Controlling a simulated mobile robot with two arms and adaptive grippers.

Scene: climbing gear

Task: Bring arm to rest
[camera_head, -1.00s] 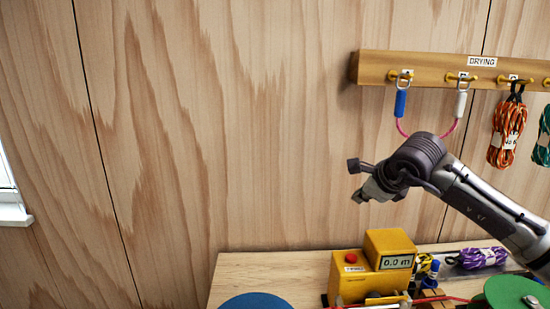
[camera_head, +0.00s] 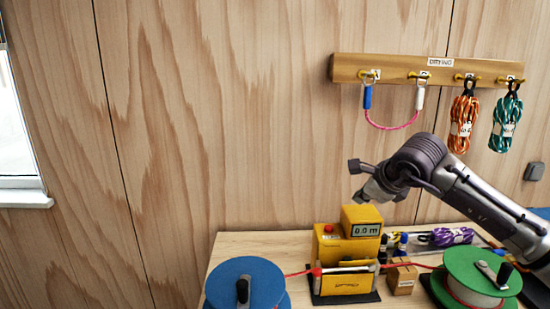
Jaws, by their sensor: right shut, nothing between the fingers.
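My right arm comes in from the right edge and is bent at the wrist. Its gripper (camera_head: 361,181) points left, in the air in front of the wall and above the yellow measuring machine (camera_head: 330,245). It is shut, with nothing in it, and apart from everything around it. My left gripper is not in view.
A wooden rack (camera_head: 400,70) holds a pink sling (camera_head: 392,126), an orange rope bundle (camera_head: 463,122) and a green one (camera_head: 506,124). On the bench (camera_head: 228,246) stand a blue reel (camera_head: 262,280), a green reel (camera_head: 462,273) and a purple rope bundle (camera_head: 452,236).

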